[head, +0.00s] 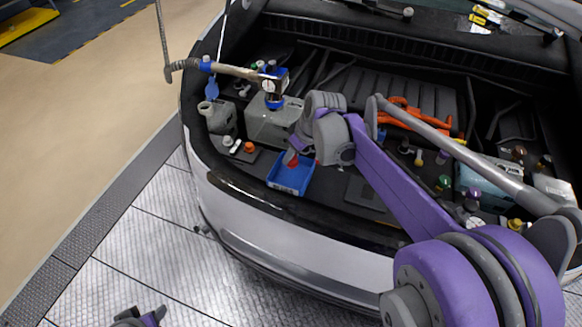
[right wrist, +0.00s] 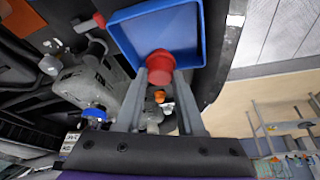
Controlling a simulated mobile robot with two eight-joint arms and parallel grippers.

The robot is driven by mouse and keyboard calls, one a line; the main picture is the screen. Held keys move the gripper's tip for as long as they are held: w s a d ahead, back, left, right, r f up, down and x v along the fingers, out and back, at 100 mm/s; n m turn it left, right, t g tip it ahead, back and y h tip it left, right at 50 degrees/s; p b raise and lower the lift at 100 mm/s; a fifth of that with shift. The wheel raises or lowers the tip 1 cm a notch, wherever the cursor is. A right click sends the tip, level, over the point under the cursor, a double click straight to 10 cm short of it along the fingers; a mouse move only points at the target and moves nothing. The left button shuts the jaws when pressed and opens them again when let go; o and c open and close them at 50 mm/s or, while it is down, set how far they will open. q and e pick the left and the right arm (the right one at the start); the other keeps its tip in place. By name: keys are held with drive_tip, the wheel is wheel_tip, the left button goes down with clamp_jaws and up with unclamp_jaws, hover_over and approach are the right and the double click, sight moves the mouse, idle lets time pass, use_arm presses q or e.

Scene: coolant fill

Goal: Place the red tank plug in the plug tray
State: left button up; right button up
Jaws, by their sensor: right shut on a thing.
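The red tank plug (head: 293,162) is between the fingertips of my right gripper (head: 297,155). In the right wrist view the plug (right wrist: 160,63) shows between the two grey fingers of the gripper (right wrist: 160,75), which is shut on it. The blue plug tray (head: 288,187) sits at the front edge of the engine bay. The plug is at the tray's far side in the head view and overlaps the tray (right wrist: 128,35) in the wrist view. I cannot tell whether it touches the tray floor. My left gripper (head: 142,318) is low at the bottom left, partly cut off.
A grey tank (head: 270,124) stands behind the tray, with a hose nozzle (head: 272,88) over it. A smaller grey reservoir (head: 220,119) stands to its left. White and orange caps (head: 249,147) lie left of the tray. The car's front rim (head: 250,200) runs before it.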

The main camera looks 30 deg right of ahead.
sight(294, 163)
drive_tip(key=shift+f, duration=2.45)
drive_tip(key=shift+f, duration=0.15)
drive_tip(key=o, duration=1)
drive_tip(key=shift+o, duration=0.2)
